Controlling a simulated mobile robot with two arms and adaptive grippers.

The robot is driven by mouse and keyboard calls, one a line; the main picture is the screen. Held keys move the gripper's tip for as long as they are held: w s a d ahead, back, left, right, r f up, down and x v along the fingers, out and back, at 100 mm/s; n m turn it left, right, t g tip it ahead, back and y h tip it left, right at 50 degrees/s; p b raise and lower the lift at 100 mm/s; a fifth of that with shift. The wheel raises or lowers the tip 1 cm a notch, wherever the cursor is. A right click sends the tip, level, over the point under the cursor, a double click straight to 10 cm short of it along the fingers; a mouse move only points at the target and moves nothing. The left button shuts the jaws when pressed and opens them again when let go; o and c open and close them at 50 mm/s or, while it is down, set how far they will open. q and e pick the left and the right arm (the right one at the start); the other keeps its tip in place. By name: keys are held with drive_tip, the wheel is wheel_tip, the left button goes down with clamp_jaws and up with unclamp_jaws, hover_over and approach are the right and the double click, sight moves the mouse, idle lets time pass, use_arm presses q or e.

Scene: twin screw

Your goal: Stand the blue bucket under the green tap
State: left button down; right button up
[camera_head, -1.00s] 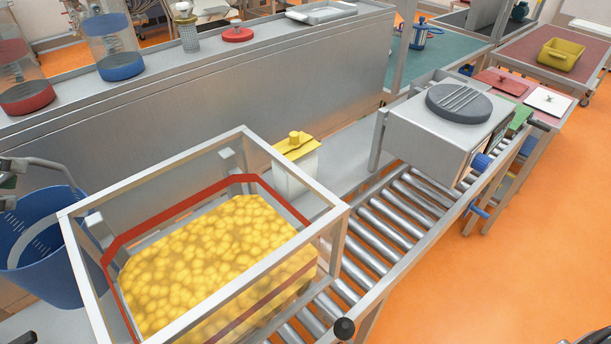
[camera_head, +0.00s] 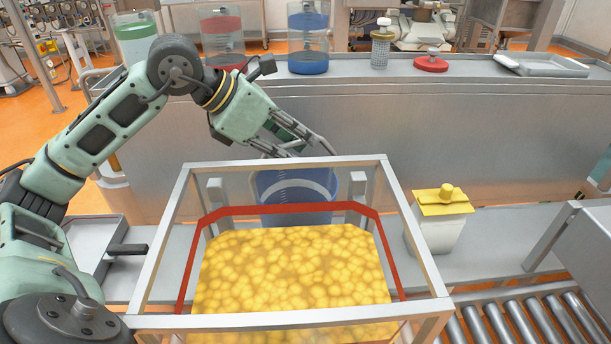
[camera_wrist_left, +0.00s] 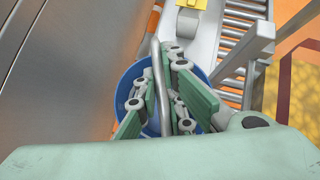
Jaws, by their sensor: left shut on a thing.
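My left gripper (camera_head: 318,150) is shut on the thin grey handle of the blue bucket (camera_head: 295,188). In the left wrist view, the handle (camera_wrist_left: 158,85) runs between the fingers and the round blue rim (camera_wrist_left: 126,84) lies below them. In the head view the bucket is behind the metal-framed bin and partly hidden by its frame. I cannot tell whether it hangs clear or touches the bench. A clear tank with a green band (camera_head: 135,36) stands at the upper left, with a pale pipe (camera_head: 92,74) near it. No green tap shows clearly. My right gripper is out of view.
The framed bin (camera_head: 428,262) full of yellow lumps stands in front of the bucket. Tanks with red (camera_head: 222,62) and blue (camera_head: 308,64) bases stand on the metal ledge behind. A white jug with a yellow lid (camera_head: 440,220) and rollers (camera_head: 525,325) are at right.

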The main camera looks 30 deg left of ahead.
use_arm(q)
wheel_tip(320, 180, down, 7)
drive_tip(key=shift+s+a+r+b, duration=0.15)
drive_tip(key=shift+s+a+b, duration=0.15)
drive_tip(key=shift+a+b, duration=0.05)
drive_tip(key=c, duration=1.8)
unclamp_jaws()
drive_tip(key=shift+c, duration=0.2)
drive_tip(key=shift+r, duration=0.15)
